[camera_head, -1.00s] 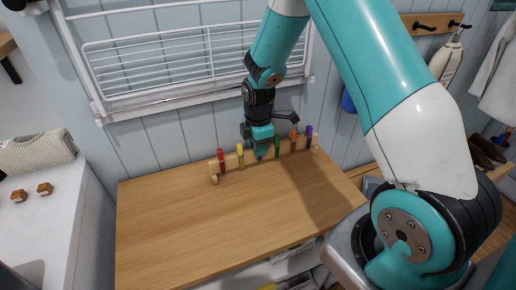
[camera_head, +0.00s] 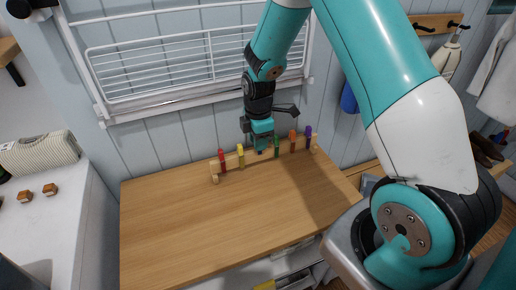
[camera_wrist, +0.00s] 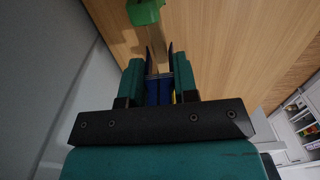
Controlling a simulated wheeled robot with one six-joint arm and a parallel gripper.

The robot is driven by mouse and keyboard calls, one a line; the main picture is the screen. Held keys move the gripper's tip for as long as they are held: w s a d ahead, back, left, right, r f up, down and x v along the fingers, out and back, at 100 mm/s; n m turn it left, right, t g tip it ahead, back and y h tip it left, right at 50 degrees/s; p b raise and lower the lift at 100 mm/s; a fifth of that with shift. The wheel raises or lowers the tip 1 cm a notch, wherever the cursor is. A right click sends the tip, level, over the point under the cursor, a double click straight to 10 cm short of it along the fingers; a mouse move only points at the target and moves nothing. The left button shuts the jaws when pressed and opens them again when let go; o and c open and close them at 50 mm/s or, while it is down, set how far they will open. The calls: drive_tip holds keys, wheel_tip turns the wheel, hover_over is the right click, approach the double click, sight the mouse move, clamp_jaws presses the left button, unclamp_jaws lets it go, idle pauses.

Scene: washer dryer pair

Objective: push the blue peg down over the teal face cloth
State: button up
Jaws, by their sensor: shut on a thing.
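My gripper (camera_head: 260,149) points down over the wooden peg rack (camera_head: 215,167) at the back of the counter, between the yellow peg (camera_head: 241,154) and the green peg (camera_head: 277,146). In the wrist view the gripper (camera_wrist: 159,78) is shut on the blue peg (camera_wrist: 158,92), which shows as blue between the jaws. The peg's lower end is hard to make out. The green peg also shows at the top of the wrist view (camera_wrist: 145,12). I cannot make out a teal face cloth in either view.
A red peg (camera_head: 222,160) stands at the rack's left; orange (camera_head: 293,141) and purple (camera_head: 308,137) pegs stand at its right. A white wire drying rack (camera_head: 170,80) hangs on the wall behind. The wooden counter (camera_head: 215,215) in front is clear.

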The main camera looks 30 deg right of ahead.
drive_tip(key=shift+r+p, duration=1.35)
drive_tip(key=shift+r, duration=0.4)
drive_tip(key=shift+f, duration=0.1)
